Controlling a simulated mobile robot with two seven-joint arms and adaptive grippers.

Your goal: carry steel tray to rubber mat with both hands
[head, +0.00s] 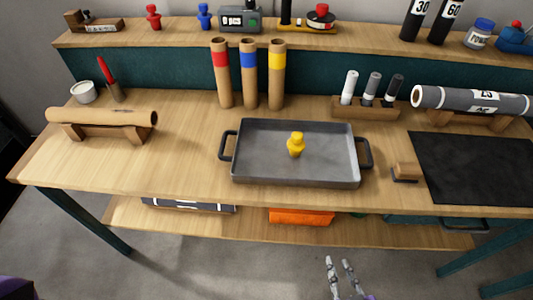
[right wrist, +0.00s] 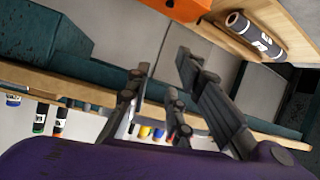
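The grey steel tray (head: 260,165) rests on the wooden table, left of the black rubber mat (head: 478,168). It has a dark handle at each end, the left one (head: 225,146) and the right one (head: 365,153). A yellow figure-like piece (head: 296,145) stands inside the tray. My right gripper (head: 339,264) is low in front of the table, well below and apart from the tray. Its fingers are spread with nothing between them, and it also shows in the right wrist view (right wrist: 155,100). My left gripper is in neither view.
A small wooden block (head: 405,171) stands between tray and mat. Behind are three banded tubes (head: 248,75), a marker holder (head: 364,108) and a large grey roll (head: 472,101). A brown roll on a stand (head: 102,117) is at left. A lower shelf (head: 250,226) holds an orange item (head: 301,216).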

